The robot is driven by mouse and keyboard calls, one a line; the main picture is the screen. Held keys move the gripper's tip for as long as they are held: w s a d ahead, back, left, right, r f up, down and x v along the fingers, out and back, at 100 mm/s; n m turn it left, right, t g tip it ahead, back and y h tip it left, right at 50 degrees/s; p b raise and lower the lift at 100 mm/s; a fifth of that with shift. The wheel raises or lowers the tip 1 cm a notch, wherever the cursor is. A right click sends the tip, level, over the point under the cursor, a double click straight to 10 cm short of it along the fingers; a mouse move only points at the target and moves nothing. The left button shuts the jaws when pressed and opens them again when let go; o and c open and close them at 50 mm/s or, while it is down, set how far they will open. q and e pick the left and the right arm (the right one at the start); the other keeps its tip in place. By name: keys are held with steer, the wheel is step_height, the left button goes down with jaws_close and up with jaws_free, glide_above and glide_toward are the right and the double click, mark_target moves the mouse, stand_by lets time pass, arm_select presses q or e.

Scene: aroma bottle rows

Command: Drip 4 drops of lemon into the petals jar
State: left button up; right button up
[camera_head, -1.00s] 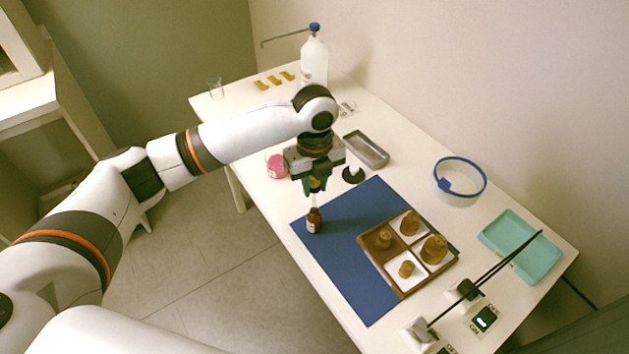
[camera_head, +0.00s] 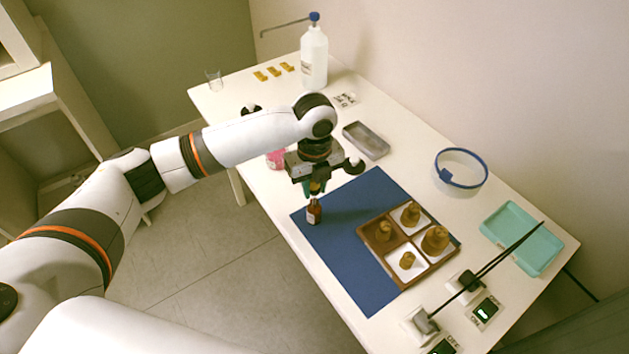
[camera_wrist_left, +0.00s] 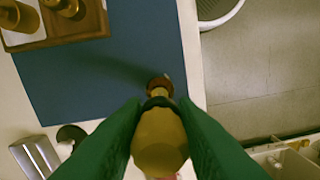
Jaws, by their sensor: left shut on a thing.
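My left gripper (camera_head: 315,186) is shut on the amber bulb of a dropper, which fills the gap between the green fingers (camera_wrist_left: 158,140) in the left wrist view. Straight below it, a small brown bottle (camera_head: 314,213) with a pale label stands on the blue mat. The dropper's tube appears to be in the bottle's neck; its tip is hidden. The bottle also shows past the bulb in the wrist view (camera_wrist_left: 160,84). The jar of pink petals (camera_head: 275,160) stands behind the gripper, partly covered by my left arm. The label is too small to read. My right gripper is out of view.
A wooden tray (camera_head: 397,287) with several brown capped bottles sits on the blue mat (camera_head: 350,280). A white bottle (camera_head: 314,60) stands at the back.

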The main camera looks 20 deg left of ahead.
mark_target(315, 195)
arm_select(q)
steer(key=shift+f+b, duration=0.45)
steer(key=shift+f, duration=1.4)
steer(key=o, duration=0.3)
stand_by(1.2)
step_height(315, 195, up, 9)
steer(key=p, duration=0.9)
steer(key=shift+p, duration=0.3)
steer(key=shift+f, duration=0.1)
